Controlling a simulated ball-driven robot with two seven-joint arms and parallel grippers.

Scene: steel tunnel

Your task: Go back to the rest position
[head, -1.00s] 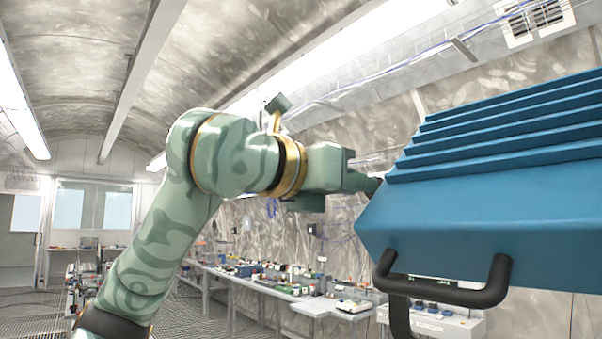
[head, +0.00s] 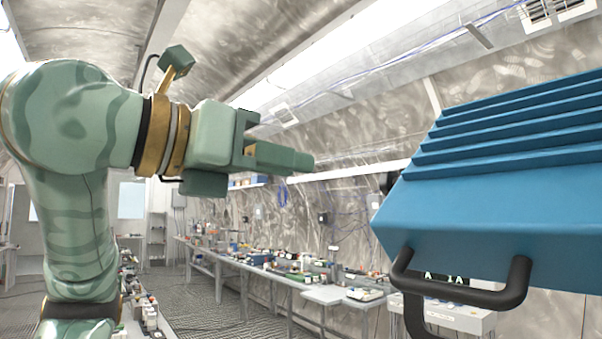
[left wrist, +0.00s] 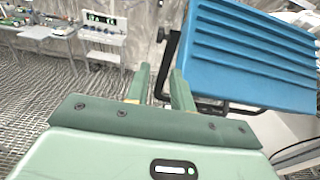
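My left gripper (head: 298,160) is raised at the middle of the head view, pointing right. It stands clear to the left of a large blue case. In the left wrist view the two fingers of the left gripper (left wrist: 160,72) are apart, with nothing held between them. The blue ribbed case (head: 500,205) fills the right of the head view, with a black handle (head: 465,293) on its lower front. The case also shows in the left wrist view (left wrist: 250,50), beyond and to the right of the fingers. My right gripper is not in view.
A long workbench (head: 230,262) with small equipment runs along the right tunnel wall. A white unit (head: 445,315) stands below the case. More items (head: 140,305) are at the lower left. A grated floor (head: 200,310) is clear between them.

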